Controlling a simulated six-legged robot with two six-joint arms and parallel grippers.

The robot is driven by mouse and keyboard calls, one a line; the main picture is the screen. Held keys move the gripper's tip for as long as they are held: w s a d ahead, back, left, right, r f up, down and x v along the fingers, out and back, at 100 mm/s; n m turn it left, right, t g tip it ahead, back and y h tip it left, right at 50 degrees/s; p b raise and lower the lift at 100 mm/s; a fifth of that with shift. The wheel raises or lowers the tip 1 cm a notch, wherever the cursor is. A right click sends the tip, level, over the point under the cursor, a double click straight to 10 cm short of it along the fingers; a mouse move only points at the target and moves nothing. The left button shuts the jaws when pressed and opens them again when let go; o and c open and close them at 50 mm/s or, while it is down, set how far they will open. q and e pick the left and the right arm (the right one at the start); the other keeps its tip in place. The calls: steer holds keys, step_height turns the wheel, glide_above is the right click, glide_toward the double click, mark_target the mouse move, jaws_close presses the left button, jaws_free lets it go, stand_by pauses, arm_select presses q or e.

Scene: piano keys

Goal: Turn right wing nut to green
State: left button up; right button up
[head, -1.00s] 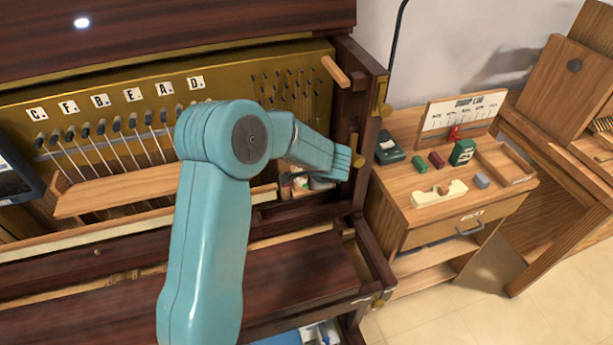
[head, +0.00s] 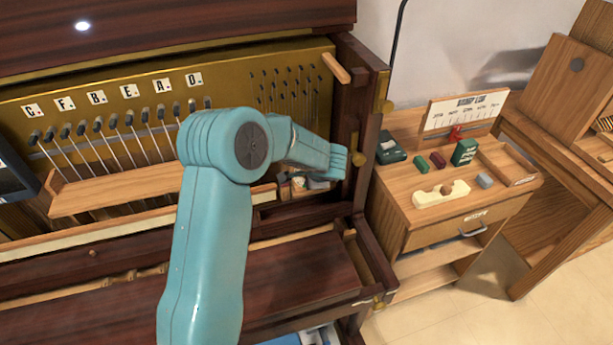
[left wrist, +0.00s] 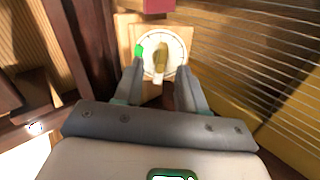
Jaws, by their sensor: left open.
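In the left wrist view, a brass wing nut (left wrist: 161,57) stands upright in the middle of a round white dial (left wrist: 150,71) on a wooden plate. A bright green mark (left wrist: 139,50) sits at the dial's upper left. The wing nut's long axis runs nearly vertical, with a pale end at the bottom, and does not point at the green mark. My left gripper (left wrist: 160,72) is open, with one finger on each side of the wing nut and a gap visible on both sides. In the head view, my teal left arm reaches to the piano's right side; the dial is hidden there. My right gripper is not in view.
A red block (left wrist: 158,6) sits just above the dial. Strings (left wrist: 255,70) run to its right, and dark wood (left wrist: 90,40) stands close on the left. In the head view, a wooden cabinet (head: 410,235) with small items stands right of the piano.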

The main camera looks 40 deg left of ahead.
arm_select(q)
steer(key=shift+a+f, duration=0.1)
steer(key=shift+f, duration=0.1)
steer(key=shift+b+x, duration=0.95)
steer(key=shift+x, duration=0.45)
steer(key=shift+w, duration=0.1)
steer(key=shift+r, duration=0.2)
steer(key=shift+d+r, duration=0.25)
steer(key=shift+d, duration=0.05)
steer(key=shift+s, duration=0.2)
